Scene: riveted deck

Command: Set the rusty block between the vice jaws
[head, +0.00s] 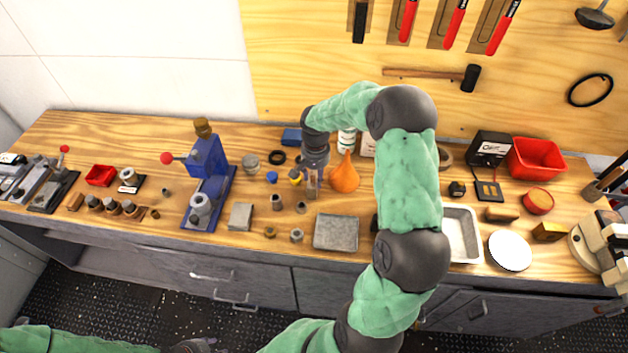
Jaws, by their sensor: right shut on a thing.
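My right gripper (312,190) points down over the middle of the bench, shut on a small brownish piece that looks like the rusty block (312,180). The fingers hide much of it, and I cannot tell whether it touches the bench. No vice shows clearly; a grey metal device (42,187) with a red knob at the far left may be it, but its jaws are too small to make out. My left gripper (200,346) is at the bottom edge, low in front of the bench and partly cut off; its fingers are unclear.
A blue press (207,170) with a red-knobbed lever stands left of my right gripper. An orange bulb-shaped thing (344,176) is close on its right. Small metal cylinders and a grey plate (336,232) lie in front. A white tray (462,228) is farther right.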

